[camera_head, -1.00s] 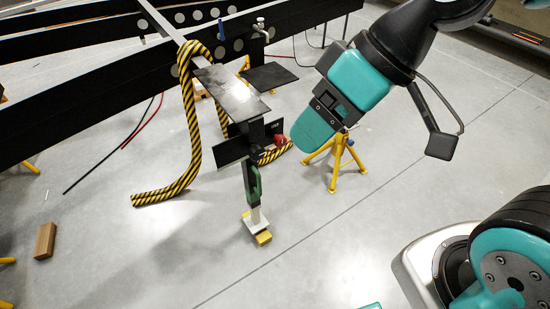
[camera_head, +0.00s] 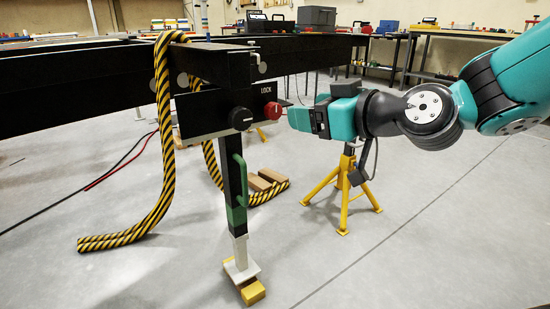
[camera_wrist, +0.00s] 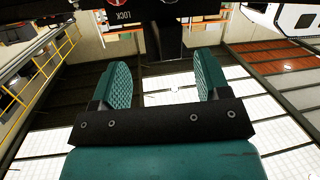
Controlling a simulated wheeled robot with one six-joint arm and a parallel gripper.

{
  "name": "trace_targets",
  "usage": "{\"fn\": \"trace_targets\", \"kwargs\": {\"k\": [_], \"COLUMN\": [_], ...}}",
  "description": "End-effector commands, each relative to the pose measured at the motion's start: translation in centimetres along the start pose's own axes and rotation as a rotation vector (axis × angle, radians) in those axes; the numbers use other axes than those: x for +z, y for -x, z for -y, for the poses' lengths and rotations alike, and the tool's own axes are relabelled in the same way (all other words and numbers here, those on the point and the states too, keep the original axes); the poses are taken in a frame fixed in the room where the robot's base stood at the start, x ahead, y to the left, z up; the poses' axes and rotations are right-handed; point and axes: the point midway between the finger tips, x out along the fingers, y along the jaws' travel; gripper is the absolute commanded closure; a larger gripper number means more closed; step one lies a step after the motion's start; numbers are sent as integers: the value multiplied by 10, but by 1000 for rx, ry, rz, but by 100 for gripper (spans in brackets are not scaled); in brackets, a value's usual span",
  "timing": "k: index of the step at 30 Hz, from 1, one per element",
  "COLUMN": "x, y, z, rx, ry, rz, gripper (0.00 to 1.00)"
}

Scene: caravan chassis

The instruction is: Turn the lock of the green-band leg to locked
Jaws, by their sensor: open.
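The leg (camera_head: 232,170) is a dark upright post with a green band (camera_head: 237,216) and a green handle (camera_head: 240,180). A black panel (camera_head: 205,118) at its top carries a red knob (camera_head: 272,110) under the word LOCK, and a black knob (camera_head: 241,118). I cannot read which way the red knob is turned. My gripper (camera_head: 291,120) is just right of the red knob, seen side-on; contact is unclear. In the wrist view my gripper (camera_wrist: 165,80) is open with nothing between its fingers. The red knob (camera_wrist: 117,3) shows at the top edge, beyond the fingers, beside the upside-down LOCK label.
The black chassis beam (camera_head: 90,100) runs behind the panel. A yellow-black striped hose (camera_head: 163,130) hangs left of the leg. A yellow stand (camera_head: 345,185) is below my arm. Floor at right is clear.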

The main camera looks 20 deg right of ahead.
Motion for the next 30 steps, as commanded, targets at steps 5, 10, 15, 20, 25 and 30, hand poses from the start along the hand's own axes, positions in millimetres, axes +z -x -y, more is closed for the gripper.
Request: {"fn": "trace_targets", "kwargs": {"k": [5, 10, 15, 20, 25, 30], "x": [56, 67, 62, 56, 54, 52], "y": [-9, -8, -11, -20, -31, -55], "z": [-23, -35, -39, -40, -42, -46], "rx": [116, 174, 180, 169, 173, 178], "ry": [39, 60, 63, 63, 60, 63], "rz": [-94, -136, -146, -146, -144, -143], "gripper": [31, 31, 31, 31, 31, 31]}}
